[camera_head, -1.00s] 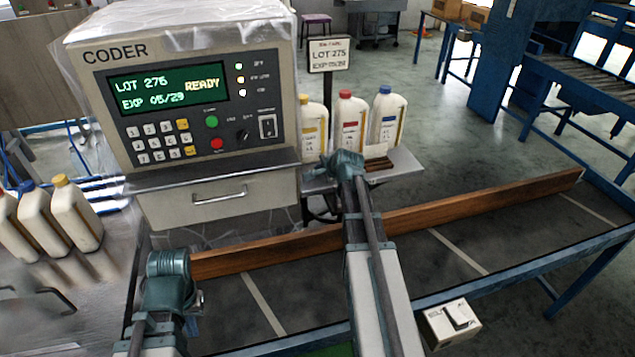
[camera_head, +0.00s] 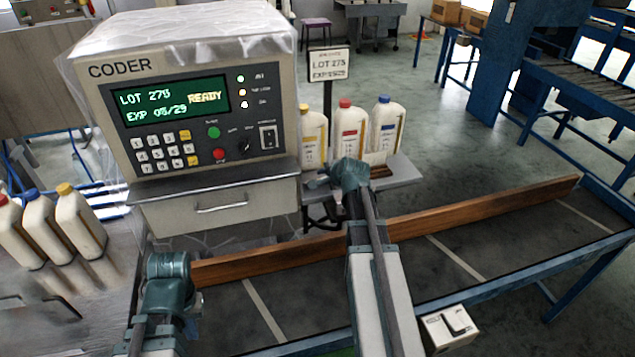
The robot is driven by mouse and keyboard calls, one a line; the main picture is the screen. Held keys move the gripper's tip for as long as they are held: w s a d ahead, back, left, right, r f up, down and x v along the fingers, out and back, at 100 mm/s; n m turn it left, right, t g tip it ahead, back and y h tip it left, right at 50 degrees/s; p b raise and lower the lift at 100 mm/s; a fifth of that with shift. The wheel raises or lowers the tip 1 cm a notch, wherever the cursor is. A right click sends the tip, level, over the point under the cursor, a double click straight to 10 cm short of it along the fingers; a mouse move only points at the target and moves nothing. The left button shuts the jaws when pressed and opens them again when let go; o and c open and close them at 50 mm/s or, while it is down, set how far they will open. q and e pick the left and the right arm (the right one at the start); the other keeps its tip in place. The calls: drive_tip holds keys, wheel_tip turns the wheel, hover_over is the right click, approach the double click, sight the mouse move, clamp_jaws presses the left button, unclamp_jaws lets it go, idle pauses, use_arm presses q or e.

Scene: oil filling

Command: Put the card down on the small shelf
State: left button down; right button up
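The small shelf (camera_head: 407,172) is a light grey ledge right of the coder machine. On it stand three white bottles with a yellow cap (camera_head: 313,138), a red cap (camera_head: 345,135) and a blue cap (camera_head: 386,128). A small pale card (camera_head: 376,158) stands upright in a brown wooden holder (camera_head: 381,171) at the shelf's front. My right gripper (camera_head: 325,179) is at the shelf's front left edge, mostly hidden behind its own wrist; its fingers and anything in them cannot be made out. My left gripper (camera_head: 190,322) is low at the left, its fingers barely showing.
The coder (camera_head: 200,100) with its drawer (camera_head: 215,205) stands left of the shelf. A sign on a post (camera_head: 328,64) rises behind the bottles. A wooden rail (camera_head: 480,205) crosses the conveyor in front. A white box (camera_head: 449,327) sits at the near edge. More bottles (camera_head: 80,220) stand at left.

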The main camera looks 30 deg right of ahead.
drive_tip(key=p+v, duration=0.2)
drive_tip(key=v, duration=0.2)
drive_tip(key=shift+s, duration=0.1)
wheel_tip(320, 180, up, 8)
drive_tip(key=s+p, duration=0.2)
drive_tip(key=p, duration=0.6)
drive_tip(key=shift+s, duration=0.15)
drive_tip(key=shift+a, duration=0.1)
